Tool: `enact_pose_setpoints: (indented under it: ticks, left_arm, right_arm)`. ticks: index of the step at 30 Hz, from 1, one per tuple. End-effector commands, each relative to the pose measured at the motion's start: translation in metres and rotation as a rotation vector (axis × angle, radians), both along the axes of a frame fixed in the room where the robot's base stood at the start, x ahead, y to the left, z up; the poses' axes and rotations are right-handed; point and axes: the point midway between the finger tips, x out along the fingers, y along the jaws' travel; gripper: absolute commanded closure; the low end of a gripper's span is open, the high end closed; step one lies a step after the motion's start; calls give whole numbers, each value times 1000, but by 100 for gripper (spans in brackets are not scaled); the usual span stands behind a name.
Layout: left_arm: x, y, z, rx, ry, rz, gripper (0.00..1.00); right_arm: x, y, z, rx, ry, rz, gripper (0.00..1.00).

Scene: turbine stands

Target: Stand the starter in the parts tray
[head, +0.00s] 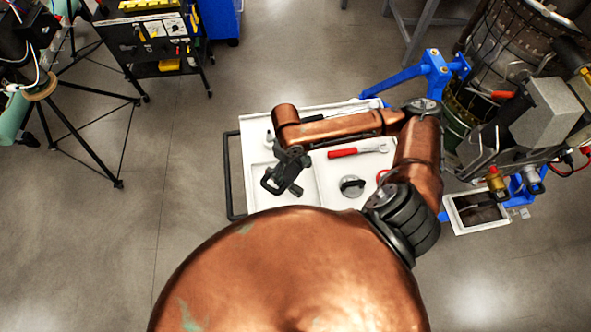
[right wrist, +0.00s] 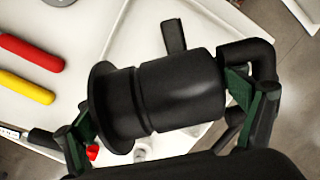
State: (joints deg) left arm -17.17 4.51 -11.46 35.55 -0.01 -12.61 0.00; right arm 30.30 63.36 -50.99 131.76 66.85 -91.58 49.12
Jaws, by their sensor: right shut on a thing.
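The starter (right wrist: 165,95) is a black cylinder with a wide flange at one end and a smaller stub on its side. In the right wrist view it lies across the picture between the fingers of my right gripper (right wrist: 160,112), which are shut on it. In the head view my right gripper (head: 283,172) is over the left part of the white parts tray (head: 327,185); gripper and starter are both dark there and hard to tell apart. The tray also shows below the starter in the right wrist view (right wrist: 95,45). My left gripper is not in view.
A tool cart (head: 155,40) stands back left.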

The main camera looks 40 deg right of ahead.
Motion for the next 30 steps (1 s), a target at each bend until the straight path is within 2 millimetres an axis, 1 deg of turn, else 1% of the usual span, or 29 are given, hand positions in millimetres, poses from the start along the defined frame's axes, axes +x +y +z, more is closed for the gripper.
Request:
enact_pose_setpoints:
  ticks: [1,6,9,20,21,24,30]
  left_arm:
    - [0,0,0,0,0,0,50]
    - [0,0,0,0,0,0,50]
    - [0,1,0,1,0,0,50]
    - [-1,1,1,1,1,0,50]
    - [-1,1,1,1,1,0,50]
    - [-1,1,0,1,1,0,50]
    - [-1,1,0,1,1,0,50]
  right_arm:
    - [5,1,-2,1,-5,0,68]
    - [3,1,-23,1,-2,1,68]
    - [4,0,-31,1,-5,1,68]
    - [4,0,-33,0,-4,1,68]
    - [2,0,-35,-1,1,0,7]
    - [2,0,-35,0,1,1,1]
    - [2,0,-35,0,1,1,0]
